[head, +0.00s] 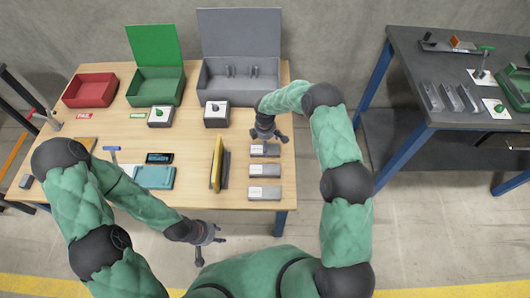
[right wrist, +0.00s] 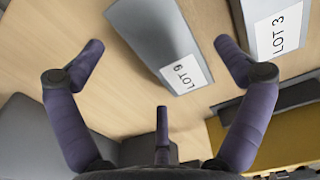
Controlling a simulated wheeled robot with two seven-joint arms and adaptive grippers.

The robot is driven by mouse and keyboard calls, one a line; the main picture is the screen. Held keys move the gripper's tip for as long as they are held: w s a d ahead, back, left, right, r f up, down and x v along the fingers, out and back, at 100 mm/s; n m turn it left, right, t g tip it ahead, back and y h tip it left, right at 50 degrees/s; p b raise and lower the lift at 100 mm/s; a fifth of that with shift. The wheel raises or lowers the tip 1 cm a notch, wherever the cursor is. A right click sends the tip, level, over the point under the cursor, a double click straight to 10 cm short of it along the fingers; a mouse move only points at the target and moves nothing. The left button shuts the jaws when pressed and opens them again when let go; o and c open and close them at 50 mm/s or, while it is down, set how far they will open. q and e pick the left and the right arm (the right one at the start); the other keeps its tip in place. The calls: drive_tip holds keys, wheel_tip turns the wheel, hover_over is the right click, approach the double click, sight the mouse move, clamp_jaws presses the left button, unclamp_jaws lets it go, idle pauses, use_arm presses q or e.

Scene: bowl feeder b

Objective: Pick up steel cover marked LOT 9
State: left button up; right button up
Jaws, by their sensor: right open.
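The steel cover marked LOT 9 (right wrist: 152,38) is a grey block with a white label on its near end in the right wrist view. In the head view it is the rearmost of three grey covers (head: 268,150) at the table's right side. My right gripper (head: 270,136) is open and empty just behind and above it. In the right wrist view, its spread fingers (right wrist: 160,50) lie either side of the cover, apart from it. My left gripper (head: 208,246) is open and empty in front of the table's front edge.
A cover marked LOT 3 (right wrist: 270,25) lies close beside LOT 9; another cover (head: 265,193) lies in front. A yellow upright piece in a dark stand (head: 217,165) is to the left. A grey lidded bin (head: 240,88) stands behind. The second table (head: 410,75) is at right.

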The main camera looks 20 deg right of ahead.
wheel_tip(320, 180, down, 2)
drive_tip(key=shift+w+f, duration=0.1)
drive_tip(key=c, duration=1.4)
drive_tip(key=shift+r, duration=0.2)
